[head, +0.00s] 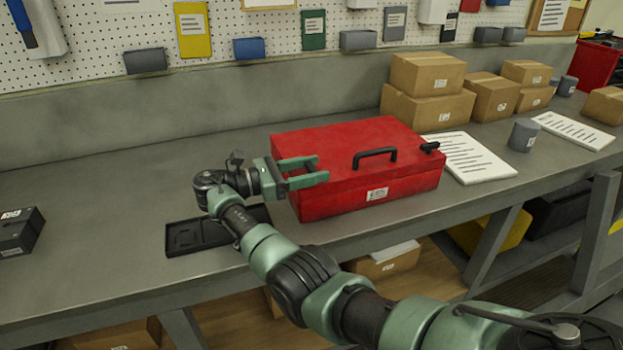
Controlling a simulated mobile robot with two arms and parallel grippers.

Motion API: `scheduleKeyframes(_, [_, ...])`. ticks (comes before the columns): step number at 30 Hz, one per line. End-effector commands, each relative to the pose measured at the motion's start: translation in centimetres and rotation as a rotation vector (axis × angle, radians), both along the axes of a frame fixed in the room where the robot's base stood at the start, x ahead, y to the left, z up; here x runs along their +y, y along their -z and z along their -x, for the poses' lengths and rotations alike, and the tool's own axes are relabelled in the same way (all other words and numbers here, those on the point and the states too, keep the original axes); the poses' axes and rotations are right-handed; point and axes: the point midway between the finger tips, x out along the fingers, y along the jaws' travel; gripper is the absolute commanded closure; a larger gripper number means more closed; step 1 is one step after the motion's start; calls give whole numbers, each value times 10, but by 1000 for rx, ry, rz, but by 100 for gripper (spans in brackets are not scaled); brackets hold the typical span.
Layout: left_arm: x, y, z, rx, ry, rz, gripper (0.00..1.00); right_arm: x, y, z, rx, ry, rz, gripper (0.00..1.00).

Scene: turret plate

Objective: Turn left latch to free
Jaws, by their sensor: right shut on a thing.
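A closed red case (340,140) with a black top handle (375,154) and a white label on its front stands on the grey workbench. Its right latch (430,147), small and black, shows at the right end of the front edge. My right gripper (322,168) is at the front left corner of the case, where the left latch sits. Its green fingers are closed on the left latch, which they hide, so I cannot tell how far the latch is turned. My left gripper is not in view.
A black tray (200,235) lies under my right arm, left of the case. A dark box (18,231) is at the far left. Cardboard boxes (428,104), papers (468,158) and a grey cup (524,134) stand to the right. The bench behind the tray is clear.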

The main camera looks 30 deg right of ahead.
Motion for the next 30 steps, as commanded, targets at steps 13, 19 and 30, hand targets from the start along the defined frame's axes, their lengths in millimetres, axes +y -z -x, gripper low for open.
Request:
scheduleKeyframes(13, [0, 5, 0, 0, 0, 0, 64, -1, 1, 1, 0, 25, -2, 88])
scheduleKeyframes(19, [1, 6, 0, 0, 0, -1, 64, -1, 1, 1, 0, 25, -2, 25])
scheduleKeyframes(30, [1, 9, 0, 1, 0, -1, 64, 4, 2, -1, 0, 22, -2, 25])
